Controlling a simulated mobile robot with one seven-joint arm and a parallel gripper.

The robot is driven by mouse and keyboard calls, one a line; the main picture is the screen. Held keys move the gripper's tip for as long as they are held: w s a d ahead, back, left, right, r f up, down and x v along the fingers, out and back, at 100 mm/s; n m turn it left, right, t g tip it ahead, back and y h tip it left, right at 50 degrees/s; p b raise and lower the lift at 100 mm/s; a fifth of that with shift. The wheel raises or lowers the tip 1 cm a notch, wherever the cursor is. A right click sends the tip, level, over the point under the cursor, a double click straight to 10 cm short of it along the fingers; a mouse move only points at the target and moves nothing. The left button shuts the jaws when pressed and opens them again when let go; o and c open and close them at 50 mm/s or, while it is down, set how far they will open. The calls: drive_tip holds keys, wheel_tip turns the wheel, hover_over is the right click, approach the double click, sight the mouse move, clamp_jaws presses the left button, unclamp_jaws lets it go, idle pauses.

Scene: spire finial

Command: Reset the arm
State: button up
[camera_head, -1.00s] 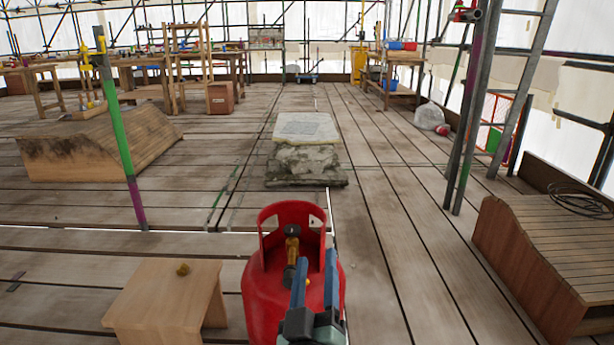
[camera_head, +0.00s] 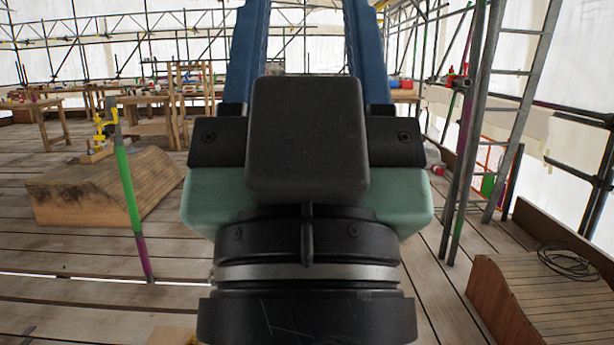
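My gripper (camera_head: 307,30) fills the middle of the head view, raised close in front of the camera. Its two blue fingers stand upright and wide apart, and their tips run up to the top edge of the picture. Nothing shows between the fingers except background scaffolding, so it looks open and empty. The dark wrist and green gripper body hide the middle of the deck. The red gas cylinder and the stone slabs seen earlier are hidden behind my arm.
A wooden block (camera_head: 95,188) and a green and purple pole (camera_head: 126,185) stand at left. A ladder (camera_head: 525,100) and poles stand at right, near a plank-topped box (camera_head: 540,295) with coiled cable (camera_head: 575,262). Workbenches (camera_head: 150,105) line the back.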

wheel_tip(320, 180, up, 28)
drive_tip(key=p, duration=2.5)
drive_tip(key=shift+f, duration=0.15)
